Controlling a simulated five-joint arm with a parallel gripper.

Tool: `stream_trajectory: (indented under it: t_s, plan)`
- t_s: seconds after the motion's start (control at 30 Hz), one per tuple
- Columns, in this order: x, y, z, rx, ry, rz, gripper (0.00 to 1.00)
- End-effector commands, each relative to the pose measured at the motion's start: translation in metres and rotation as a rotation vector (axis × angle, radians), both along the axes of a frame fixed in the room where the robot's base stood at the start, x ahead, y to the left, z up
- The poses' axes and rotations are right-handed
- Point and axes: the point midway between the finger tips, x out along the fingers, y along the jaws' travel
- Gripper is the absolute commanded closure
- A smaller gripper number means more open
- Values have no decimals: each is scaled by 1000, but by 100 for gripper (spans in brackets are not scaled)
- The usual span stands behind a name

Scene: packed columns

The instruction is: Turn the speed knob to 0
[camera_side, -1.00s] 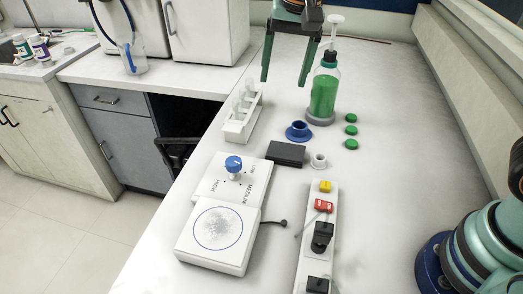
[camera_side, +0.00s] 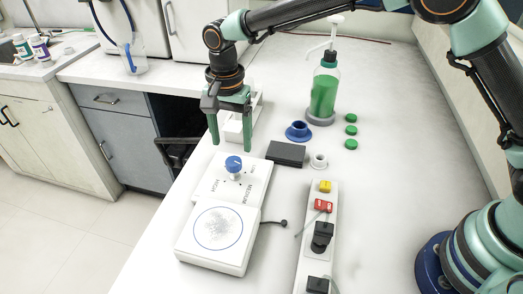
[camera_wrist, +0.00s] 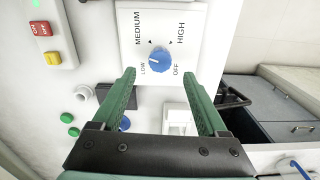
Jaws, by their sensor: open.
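The speed knob (camera_side: 233,164) is a blue round dial on the white control panel (camera_side: 258,178) of the stirrer, whose plate (camera_side: 220,229) bears a blue ring. In the wrist view the knob (camera_wrist: 159,60) sits among the labels OFF, LOW, MEDIUM and HIGH. Its white pointer mark faces toward the LOW side. My gripper (camera_side: 232,149) is open and empty, its green fingers pointing down above and behind the knob. In the wrist view the fingertips (camera_wrist: 159,76) lie on either side of the knob, apart from it.
A black box (camera_side: 287,154), a blue flanged piece (camera_side: 298,131) and a small white ring (camera_side: 319,161) lie to the right. A power strip (camera_side: 302,262) with plugs runs at the front right. A white rack (camera_side: 236,127) stands behind my gripper. A green bottle (camera_side: 324,95) stands farther back.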

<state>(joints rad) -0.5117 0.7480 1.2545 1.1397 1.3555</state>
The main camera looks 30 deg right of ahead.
Motion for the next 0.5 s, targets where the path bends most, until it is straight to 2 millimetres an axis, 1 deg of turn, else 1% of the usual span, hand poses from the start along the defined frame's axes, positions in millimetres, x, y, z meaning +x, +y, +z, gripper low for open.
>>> stream_trajectory:
  t_s: [0.03,0.2,0.33,0.5]
  plan:
    - [-1,-1,-11,-2,4,0,24]
    - [-1,-1,-38,-1,3,0,24]
    - [0,-1,-52,-1,1,0,24]
    - [0,0,-59,1,-1,1,24]
